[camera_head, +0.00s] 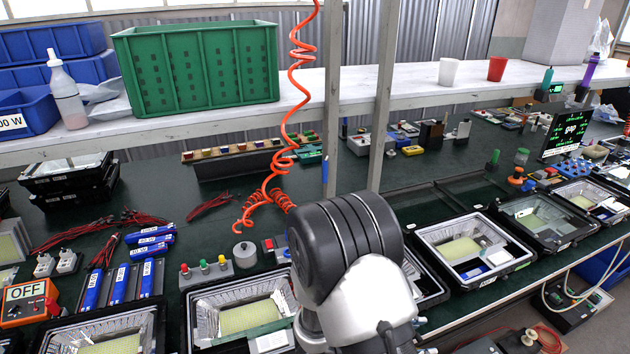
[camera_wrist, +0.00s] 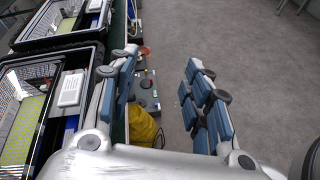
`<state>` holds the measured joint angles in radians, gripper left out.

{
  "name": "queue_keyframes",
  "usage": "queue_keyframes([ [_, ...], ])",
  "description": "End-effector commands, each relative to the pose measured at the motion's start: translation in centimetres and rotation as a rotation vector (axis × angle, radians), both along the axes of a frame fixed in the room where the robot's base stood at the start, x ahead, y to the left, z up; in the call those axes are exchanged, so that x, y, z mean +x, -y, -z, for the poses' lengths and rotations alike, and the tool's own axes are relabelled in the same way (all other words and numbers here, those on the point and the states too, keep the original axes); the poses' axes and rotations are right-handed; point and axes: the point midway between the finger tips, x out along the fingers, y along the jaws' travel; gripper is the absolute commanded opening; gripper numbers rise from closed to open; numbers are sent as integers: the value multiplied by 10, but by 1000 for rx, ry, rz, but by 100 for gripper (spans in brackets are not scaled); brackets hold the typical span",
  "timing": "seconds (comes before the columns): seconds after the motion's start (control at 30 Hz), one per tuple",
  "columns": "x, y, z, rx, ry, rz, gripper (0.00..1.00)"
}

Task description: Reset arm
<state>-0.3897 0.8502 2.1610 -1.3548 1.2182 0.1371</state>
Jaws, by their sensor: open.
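My gripper (camera_wrist: 163,65) shows in the wrist view with its two blue-padded fingers spread wide apart. Nothing is between the fingertips. It points along the edge of the workbench, with the grey floor beyond and to the right. Floodlight housings (camera_wrist: 48,120) lie to its left, and the left finger overlaps the housing edge in the picture; I cannot tell how near it is. In the head view my arm's black and white links stand in front of the bench and hide part of the housings (camera_head: 232,288). My gripper does not show there.
The dark green bench (camera_head: 130,175) carries open housings, blue battery packs (camera_head: 120,283) and wires. A shelf (camera_head: 420,85) with a green crate (camera_head: 195,70) spans above it, and a coiled orange hose (camera_head: 298,75) hangs down.

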Motion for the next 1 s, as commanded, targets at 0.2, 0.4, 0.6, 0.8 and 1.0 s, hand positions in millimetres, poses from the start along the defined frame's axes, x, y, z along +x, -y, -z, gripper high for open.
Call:
queue_keyframes([
  [0.2, -46, 16, -77, 212, 198, 329, 45],
  [0.4, -94, 12, -123, 446, 377, 594, 45],
  [0.6, -135, -9, -156, 718, 564, 816, 45],
  [0.8, -164, -40, -186, 1020, 755, 983, 45],
  [1.0, -178, -69, -212, 1279, 903, 1073, 45],
])
